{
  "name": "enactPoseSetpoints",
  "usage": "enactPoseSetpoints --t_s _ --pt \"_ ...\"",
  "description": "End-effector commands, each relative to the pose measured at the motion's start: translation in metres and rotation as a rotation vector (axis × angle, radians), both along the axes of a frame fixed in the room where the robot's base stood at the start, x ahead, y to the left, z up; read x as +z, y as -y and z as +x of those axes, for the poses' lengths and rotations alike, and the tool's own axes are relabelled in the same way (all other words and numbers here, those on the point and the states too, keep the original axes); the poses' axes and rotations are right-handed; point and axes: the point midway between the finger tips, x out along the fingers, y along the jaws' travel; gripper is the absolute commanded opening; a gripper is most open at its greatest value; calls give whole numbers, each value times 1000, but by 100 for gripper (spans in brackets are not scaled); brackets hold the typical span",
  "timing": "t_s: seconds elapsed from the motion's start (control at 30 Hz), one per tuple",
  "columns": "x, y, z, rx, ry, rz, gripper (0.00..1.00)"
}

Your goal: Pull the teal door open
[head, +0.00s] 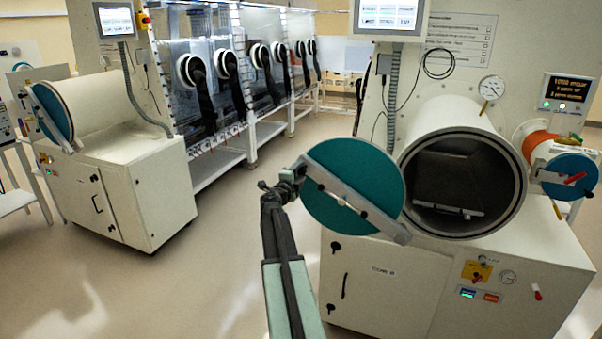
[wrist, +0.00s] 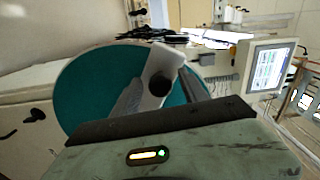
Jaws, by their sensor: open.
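The teal door (head: 352,187) is a round disc with a grey bar (head: 340,195) across its face. It stands swung out to the left of the round chamber mouth (head: 465,185), which is open and dark inside. In the wrist view the teal door (wrist: 95,90) fills the middle, with a pale bar end and black knob (wrist: 160,84) close in front of my wrist. My gripper (head: 297,170) is open at the door's left edge, by the upper end of the bar.
A small blue round door (head: 570,177) sits on an orange-banded port at the right. A second white cabinet (head: 120,190) with a closed dark teal door (head: 52,112) stands at the left. Gloveboxes (head: 240,70) line the back. The floor (head: 190,285) between the cabinets is clear.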

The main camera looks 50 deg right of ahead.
Motion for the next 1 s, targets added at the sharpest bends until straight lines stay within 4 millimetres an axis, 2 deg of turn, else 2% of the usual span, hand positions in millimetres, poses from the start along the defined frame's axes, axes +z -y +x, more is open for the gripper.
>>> enactPoseSetpoints --t_s 0.2,0.33,0.8,0.87,0.93,1.0 --pt "0 -43 -16 3 0 0 52" --pt "0 -61 -21 3 0 0 52" --pt "0 -63 -21 2 0 0 52" --pt "0 -66 -18 7 0 0 52" --pt "0 -79 -4 31 0 0 52" --pt "0 -109 24 79 0 -1 52"
